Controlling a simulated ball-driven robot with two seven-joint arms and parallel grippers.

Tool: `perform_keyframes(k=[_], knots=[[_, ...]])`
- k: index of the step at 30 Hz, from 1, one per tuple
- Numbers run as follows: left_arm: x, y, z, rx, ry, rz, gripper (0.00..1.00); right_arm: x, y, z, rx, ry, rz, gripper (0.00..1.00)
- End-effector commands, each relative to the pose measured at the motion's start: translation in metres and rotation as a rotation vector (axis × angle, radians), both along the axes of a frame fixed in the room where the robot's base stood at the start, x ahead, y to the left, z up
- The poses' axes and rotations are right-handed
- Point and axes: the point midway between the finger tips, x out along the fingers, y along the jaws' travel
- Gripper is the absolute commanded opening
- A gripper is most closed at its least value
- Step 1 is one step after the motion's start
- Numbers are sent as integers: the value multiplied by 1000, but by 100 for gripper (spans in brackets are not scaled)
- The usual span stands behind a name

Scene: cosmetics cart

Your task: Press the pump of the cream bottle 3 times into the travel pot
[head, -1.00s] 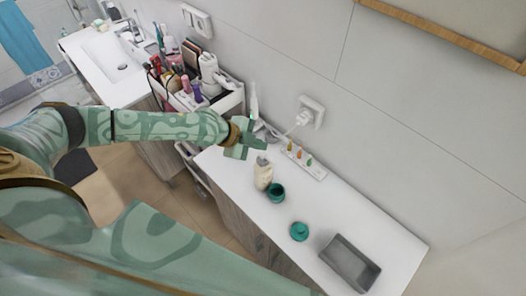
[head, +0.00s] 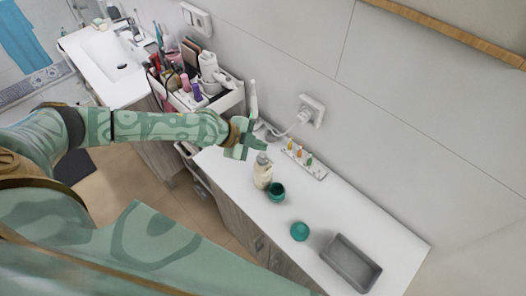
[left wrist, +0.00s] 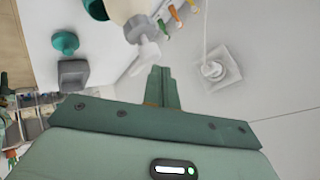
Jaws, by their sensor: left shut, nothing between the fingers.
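The cream bottle (head: 263,178) stands upright on the white counter, with a grey-white pump on top. In the left wrist view the bottle's pump (left wrist: 144,38) lies just beyond my fingertips. The open teal travel pot (head: 277,192) stands close beside the bottle on the counter. It is partly cut off in the left wrist view (left wrist: 97,9). My left gripper (head: 264,147) is shut and empty, just above and beside the pump; a small gap seems to separate them. The shut fingers also show in the left wrist view (left wrist: 160,75). My right gripper is not in view.
A teal lid (head: 299,231) and a grey tray (head: 333,263) lie farther right on the counter (head: 392,246). Small coloured bottles in a white rack (head: 305,161) stand near the wall, below a plugged-in socket (head: 311,110). A full cosmetics cart (head: 229,98) stands left.

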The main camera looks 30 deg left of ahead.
Motion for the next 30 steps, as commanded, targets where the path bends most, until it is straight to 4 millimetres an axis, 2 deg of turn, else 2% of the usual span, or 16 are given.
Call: perform_keyframes(k=[30], knots=[[0,0,-8,0,0,0,0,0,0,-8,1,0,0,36]])
